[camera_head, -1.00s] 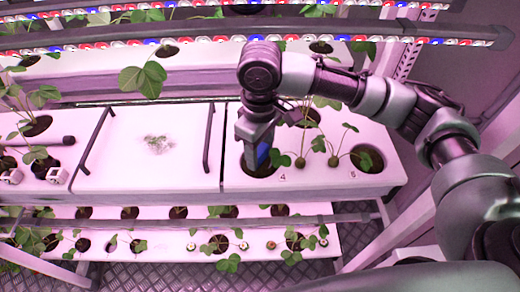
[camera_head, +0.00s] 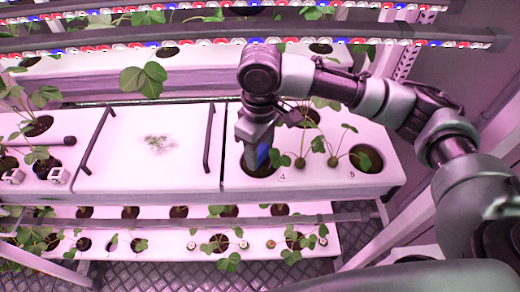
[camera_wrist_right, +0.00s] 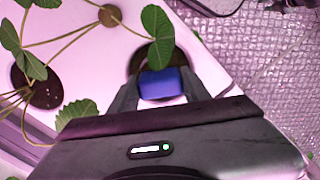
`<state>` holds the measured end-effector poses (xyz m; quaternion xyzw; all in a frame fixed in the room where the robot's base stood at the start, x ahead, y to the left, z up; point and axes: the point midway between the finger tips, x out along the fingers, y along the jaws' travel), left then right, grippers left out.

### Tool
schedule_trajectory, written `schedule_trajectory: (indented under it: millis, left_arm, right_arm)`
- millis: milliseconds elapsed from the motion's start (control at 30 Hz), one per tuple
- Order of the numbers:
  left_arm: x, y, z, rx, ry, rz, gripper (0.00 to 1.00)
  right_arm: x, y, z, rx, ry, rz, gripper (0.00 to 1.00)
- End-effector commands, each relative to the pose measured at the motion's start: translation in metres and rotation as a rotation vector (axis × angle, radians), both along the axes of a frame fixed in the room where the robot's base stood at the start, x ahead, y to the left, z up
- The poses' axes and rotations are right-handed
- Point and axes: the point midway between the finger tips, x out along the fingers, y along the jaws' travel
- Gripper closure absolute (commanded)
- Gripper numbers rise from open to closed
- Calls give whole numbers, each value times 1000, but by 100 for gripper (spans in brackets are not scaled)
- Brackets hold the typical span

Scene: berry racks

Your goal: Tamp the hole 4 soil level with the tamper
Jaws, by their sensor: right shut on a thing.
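The white planter panel (camera_head: 320,183) on the right has the hole marked 4 (camera_head: 245,165), a dark round opening with brown soil. My right gripper (camera_head: 258,148) points down over this hole and is shut on the blue tamper (camera_head: 263,156). The tamper's lower end is at or inside the hole; I cannot tell whether it touches the soil. In the right wrist view, the blue tamper (camera_wrist_right: 162,84) sits between the dark fingers, with the dark hole (camera_wrist_right: 138,60) partly hidden behind it. My left gripper is not in view.
Hole 5 (camera_head: 366,158) is to the right, with plant stems between the two holes. A leaf (camera_wrist_right: 158,35) hangs close to the tamper in the wrist view. A white lid (camera_head: 150,165) with dark handles lies to the left. A light bar (camera_head: 440,40) crosses above.

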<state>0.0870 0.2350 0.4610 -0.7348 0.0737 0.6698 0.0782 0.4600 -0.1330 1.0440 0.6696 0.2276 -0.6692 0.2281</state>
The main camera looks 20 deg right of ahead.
Motion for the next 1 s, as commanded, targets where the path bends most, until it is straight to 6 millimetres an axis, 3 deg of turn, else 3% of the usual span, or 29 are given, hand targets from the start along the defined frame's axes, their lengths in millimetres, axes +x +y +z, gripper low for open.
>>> schedule_trajectory:
  millis: [1000]
  left_arm:
    - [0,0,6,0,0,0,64]
  right_arm:
    - [-1,0,-2,-1,4,1,85]
